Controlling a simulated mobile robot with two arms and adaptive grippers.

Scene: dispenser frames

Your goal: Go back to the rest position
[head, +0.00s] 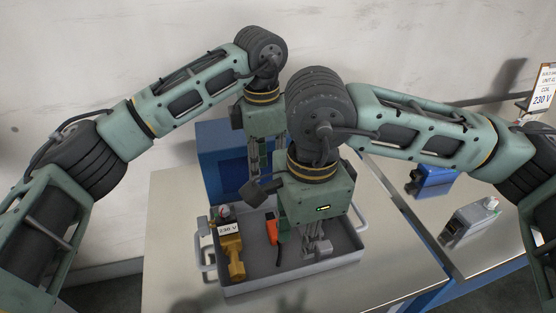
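My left gripper (258,172) points down at the back, in front of a blue box. Its fingertips are partly hidden, so its opening does not show. My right gripper (318,250) points down over the right part of a grey tray (290,283). Its fingers are seen from above and look close to a small grey part. I cannot tell whether they hold it. Both arms are bent, with the grippers close together over the table.
The tray holds a yellow-brown device (234,258) labelled 230 V and a red-and-green item (272,230). The blue box (222,165) stands behind the tray. A blue device (434,182) and a grey device (468,222) are on the right-hand table. The front left tabletop (175,240) is clear.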

